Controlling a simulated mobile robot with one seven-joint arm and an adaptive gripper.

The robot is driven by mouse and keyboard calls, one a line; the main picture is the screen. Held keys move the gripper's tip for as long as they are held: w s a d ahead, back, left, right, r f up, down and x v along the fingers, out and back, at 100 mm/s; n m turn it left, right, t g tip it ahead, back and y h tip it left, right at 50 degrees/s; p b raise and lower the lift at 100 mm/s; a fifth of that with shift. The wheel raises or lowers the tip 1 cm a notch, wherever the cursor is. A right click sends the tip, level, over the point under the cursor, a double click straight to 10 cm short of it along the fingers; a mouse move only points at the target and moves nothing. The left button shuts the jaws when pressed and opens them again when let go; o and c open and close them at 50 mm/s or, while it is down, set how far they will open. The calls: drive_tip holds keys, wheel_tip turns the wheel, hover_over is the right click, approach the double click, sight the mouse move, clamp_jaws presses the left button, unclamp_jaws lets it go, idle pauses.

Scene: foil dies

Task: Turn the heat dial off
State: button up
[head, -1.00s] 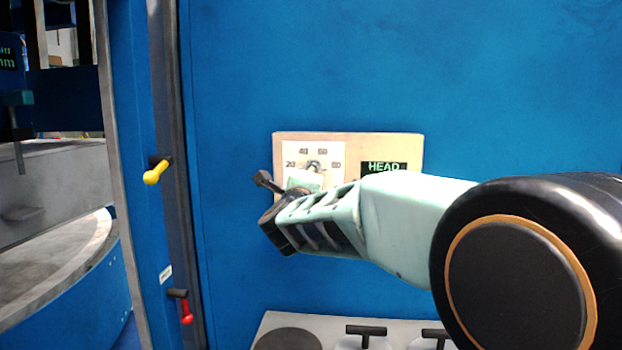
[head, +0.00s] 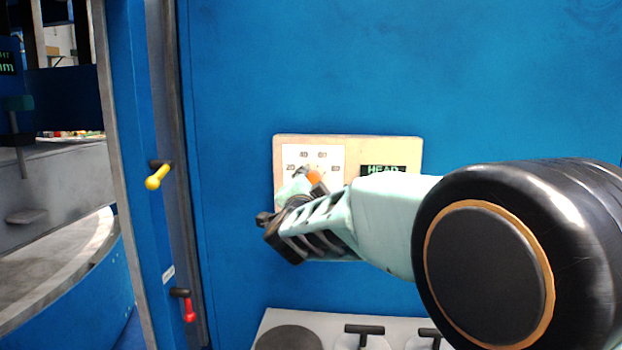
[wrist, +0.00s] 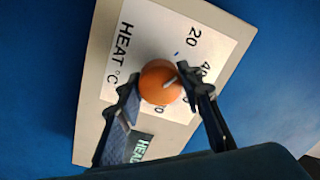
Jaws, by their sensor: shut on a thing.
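The heat dial (wrist: 160,82) is a round orange knob with a pale pointer mark. It sits on a white scale plate (wrist: 130,50) printed "HEAT °C" with numbers such as 20 and 40. In the wrist view my gripper (wrist: 158,88) has one finger on each side of the knob and is shut on it. In the head view the gripper (head: 303,182) is at the plate, and a bit of the orange dial (head: 315,179) shows beside the fingers. The rest of the dial and the lower plate are hidden behind my gripper there.
A beige panel (head: 400,146) on the blue wall carries the plate and a dark display (head: 383,169) reading "HEAD". Yellow (head: 157,177) and red (head: 189,309) handles stand out at the left. A grey surface with black T-handles (head: 365,329) lies below.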

drive_tip(key=shift+r+n+p, duration=0.15)
drive_tip(key=shift+n+p, duration=0.15)
drive_tip(key=shift+n, duration=0.5)
drive_tip(key=o, duration=1.2)
drive_tip(key=s, duration=0.7)
drive_tip(key=shift+s+f, duration=0.2)
drive_tip(key=shift+s, duration=0.05)
